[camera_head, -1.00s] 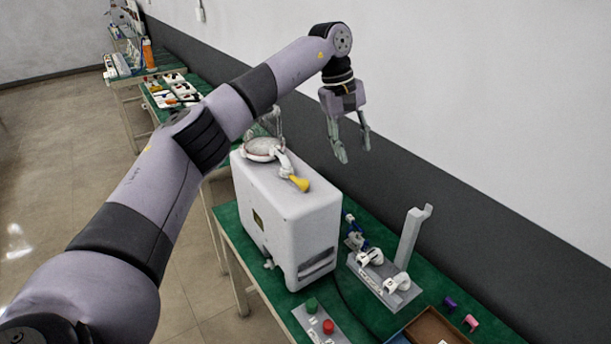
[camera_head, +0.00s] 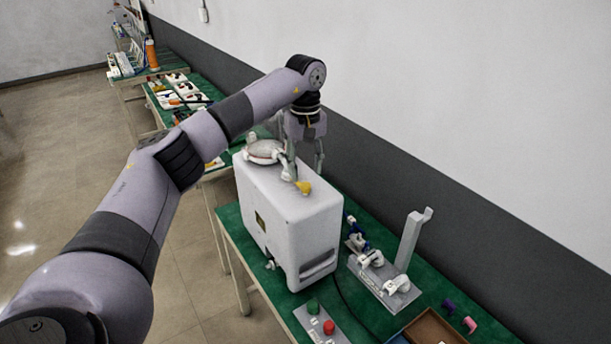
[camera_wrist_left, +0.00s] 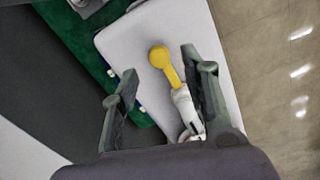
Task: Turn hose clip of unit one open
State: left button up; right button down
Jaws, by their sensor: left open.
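The white canister unit (camera_head: 290,222) stands on the green table. On its top is a yellow-ended clip lever (camera_head: 303,187), beside a round lid (camera_head: 264,151). My left gripper (camera_head: 304,173) is open and low over the unit's top, with its fingers pointing down close to the lever. In the left wrist view, the yellow lever (camera_wrist_left: 165,61) reaches out from a white fitting (camera_wrist_left: 187,108) between the two open fingers (camera_wrist_left: 158,75), nearer the right one. I cannot tell whether a finger touches it. My right gripper is not in view.
A grey stand with white clamps (camera_head: 385,283) and a tall post is right of the unit. A panel with green and red buttons (camera_head: 321,322) lies in front. A brown tray (camera_head: 432,328) is at the near right. The wall runs behind the table.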

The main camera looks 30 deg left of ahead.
aim_at(306, 184)
pick_arm(q)
jog(key=shift+f+p, duration=0.5)
jog(key=shift+f, duration=1.7)
jog(key=shift+c, duration=0.2)
grip_shut()
